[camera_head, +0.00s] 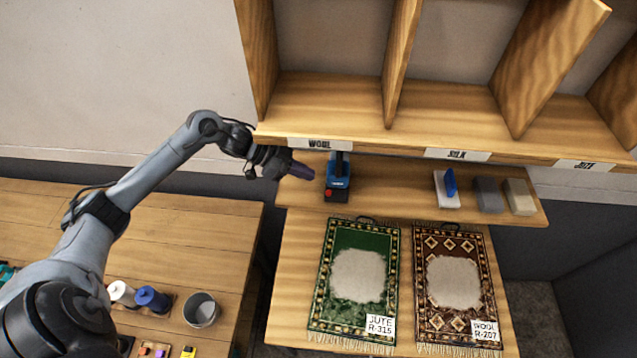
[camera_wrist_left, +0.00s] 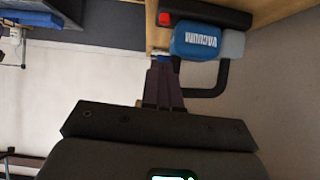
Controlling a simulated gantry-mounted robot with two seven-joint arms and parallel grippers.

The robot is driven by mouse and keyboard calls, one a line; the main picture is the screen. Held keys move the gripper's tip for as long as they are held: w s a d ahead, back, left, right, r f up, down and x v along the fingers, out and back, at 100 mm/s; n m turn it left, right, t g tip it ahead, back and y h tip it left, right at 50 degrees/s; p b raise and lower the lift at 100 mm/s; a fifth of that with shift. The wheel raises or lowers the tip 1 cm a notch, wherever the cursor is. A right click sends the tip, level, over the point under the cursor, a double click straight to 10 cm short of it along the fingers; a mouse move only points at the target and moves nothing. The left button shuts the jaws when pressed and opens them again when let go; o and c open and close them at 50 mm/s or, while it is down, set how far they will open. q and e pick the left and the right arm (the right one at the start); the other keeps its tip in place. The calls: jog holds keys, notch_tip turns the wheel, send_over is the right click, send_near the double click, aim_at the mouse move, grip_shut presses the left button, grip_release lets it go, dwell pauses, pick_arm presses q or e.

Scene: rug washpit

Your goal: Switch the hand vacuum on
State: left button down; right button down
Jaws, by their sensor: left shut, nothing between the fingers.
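The hand vacuum (camera_head: 338,183) is blue and black and stands on the shelf below the WOOL label. Its red button (camera_head: 328,193) shows at its lower left front. The wrist view shows the vacuum (camera_wrist_left: 195,42) upside down, with the red button (camera_wrist_left: 164,18) at the top and a dark handle. My left gripper (camera_head: 312,173) is shut and empty, just left of the vacuum. In the wrist view its purple-grey fingers (camera_wrist_left: 160,66) reach up close to the blue body; I cannot tell whether they touch it. My right gripper is not in view.
A wooden shelf (camera_head: 395,190) also holds a blue-handled brush (camera_head: 447,189), a grey block (camera_head: 488,194) and a beige block (camera_head: 519,197). Labelled wooden cubbies (camera_head: 370,110) overhang the shelf. A green rug (camera_head: 335,310) and a brown rug (camera_head: 434,310) lie below. The shelf middle is clear.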

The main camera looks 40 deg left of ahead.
aim_at(331, 192)
pick_arm(q)
jog(key=d+f, duration=0.1)
jog(key=w+d+f+p, duration=0.1)
jog(key=f, duration=0.1)
jog(key=w+f, duration=0.1)
jog(key=shift+w+d+f, duration=0.15)
jog(key=shift+d+f, duration=0.2)
jog(key=shift+d, duration=0.05)
jog(key=shift+w+f+p, duration=0.1)
jog(key=shift+f+p, duration=0.2)
jog(key=shift+f, duration=0.3)
jog(key=shift+f, duration=0.1)
